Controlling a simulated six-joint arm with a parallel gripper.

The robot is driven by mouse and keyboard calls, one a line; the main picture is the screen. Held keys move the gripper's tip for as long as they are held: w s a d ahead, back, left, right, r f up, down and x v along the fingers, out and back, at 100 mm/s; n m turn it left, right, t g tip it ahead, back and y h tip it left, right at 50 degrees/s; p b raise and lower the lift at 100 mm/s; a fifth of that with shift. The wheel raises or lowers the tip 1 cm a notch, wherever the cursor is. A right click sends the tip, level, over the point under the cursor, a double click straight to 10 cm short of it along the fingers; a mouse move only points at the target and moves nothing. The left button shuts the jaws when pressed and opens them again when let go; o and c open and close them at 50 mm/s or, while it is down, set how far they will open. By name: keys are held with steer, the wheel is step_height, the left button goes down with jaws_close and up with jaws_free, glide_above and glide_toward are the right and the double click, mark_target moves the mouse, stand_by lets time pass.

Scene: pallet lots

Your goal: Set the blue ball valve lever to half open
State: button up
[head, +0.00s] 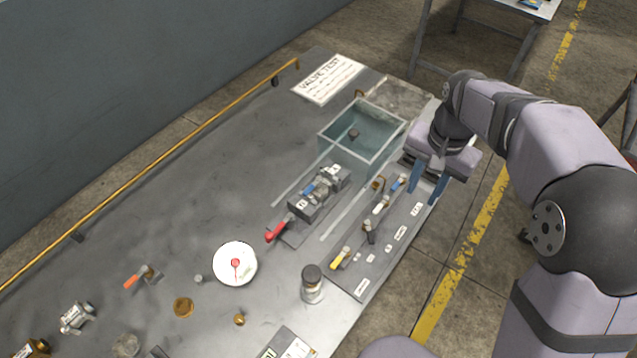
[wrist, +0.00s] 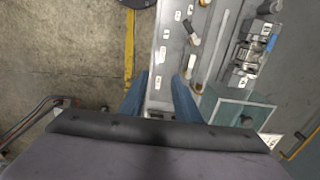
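On the plate are a white lever (head: 380,206) and a yellow lever (head: 341,258). The block carries a red lever (head: 279,229). A clear water tank (head: 362,142) stands behind. A capped jar (head: 312,285) and a white dial (head: 235,277) stand nearer. The bench's left middle is clear.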

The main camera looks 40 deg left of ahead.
steer(key=s+a, duration=0.3)
steer(key=a, duration=1.2)
glide_toward(307, 191)
steer(key=shift+f+p, duration=1.15)
steer(key=shift+f, duration=2.5)
jaws_close()
